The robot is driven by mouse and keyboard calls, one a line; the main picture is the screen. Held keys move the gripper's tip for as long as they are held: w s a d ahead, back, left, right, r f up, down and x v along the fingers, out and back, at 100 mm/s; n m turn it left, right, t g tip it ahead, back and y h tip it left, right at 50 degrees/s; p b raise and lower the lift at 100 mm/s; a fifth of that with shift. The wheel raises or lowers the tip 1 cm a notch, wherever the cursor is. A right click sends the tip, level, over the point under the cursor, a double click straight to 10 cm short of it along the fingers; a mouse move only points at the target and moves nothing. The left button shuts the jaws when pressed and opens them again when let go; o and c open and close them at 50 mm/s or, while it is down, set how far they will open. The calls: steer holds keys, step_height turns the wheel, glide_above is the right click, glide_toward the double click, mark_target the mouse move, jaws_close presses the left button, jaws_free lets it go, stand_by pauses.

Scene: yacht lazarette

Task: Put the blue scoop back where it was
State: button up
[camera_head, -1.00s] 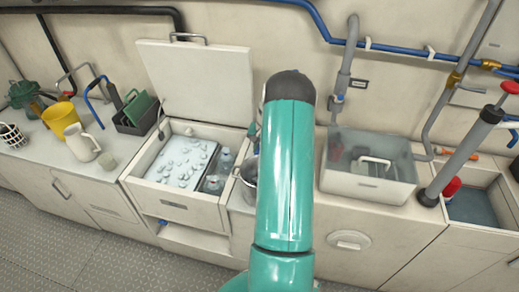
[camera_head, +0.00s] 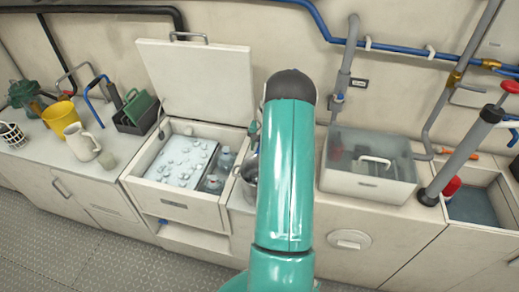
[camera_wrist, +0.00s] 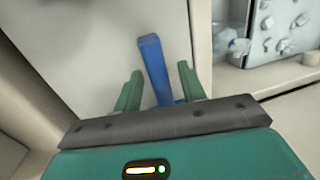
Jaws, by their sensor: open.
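The blue scoop shows in the wrist view as a long blue handle (camera_wrist: 154,68) between my gripper's two green fingers. Its lower end goes out of sight behind the dark gripper plate, and its bowl is not clearly seen. My gripper (camera_wrist: 160,88) is open, with a visible gap between the left finger and the handle. The right finger is close to the handle's lower part; I cannot tell whether they touch. In the head view my teal arm hides the scoop and most of the gripper.
The open cool box (camera_head: 136,172) holds ice (camera_head: 188,160) and bottles, its lid (camera_head: 196,85) raised. A metal pot (camera_head: 248,172) is partly behind my arm. A clear-lidded bin (camera_head: 368,186) stands right. A white jug (camera_head: 82,142) and yellow jug (camera_head: 59,116) stand left.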

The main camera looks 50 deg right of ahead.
step_height(320, 180, up, 11)
steer(key=s+d, duration=0.1)
steer(key=shift+s, duration=0.25)
steer(key=w+a+r+n+h, duration=0.1)
steer(key=a+r+n, duration=0.1)
steer(key=a+r, duration=0.6)
steer(key=w+a+r+n+t, duration=0.15)
steer(key=a+r, duration=0.35)
steer(key=a, duration=0.6)
steer(key=w+a+r+n+h, duration=0.1)
steer(key=a+r+n, duration=0.2)
steer(key=a+r, duration=0.5)
steer(key=s+a+n+t, duration=0.1)
steer(key=s+a+n, duration=0.2)
steer(key=s+a, duration=0.5)
steer(key=s+a+r+n+t, duration=0.1)
steer(key=s+a+n, duration=0.3)
steer(key=s+a, duration=0.4)
steer(key=a, duration=0.7)
steer(key=shift+r+y, duration=0.2)
steer(key=shift+y, duration=0.2)
steer(key=shift+t, duration=0.25)
steer(key=shift+c, duration=0.4)
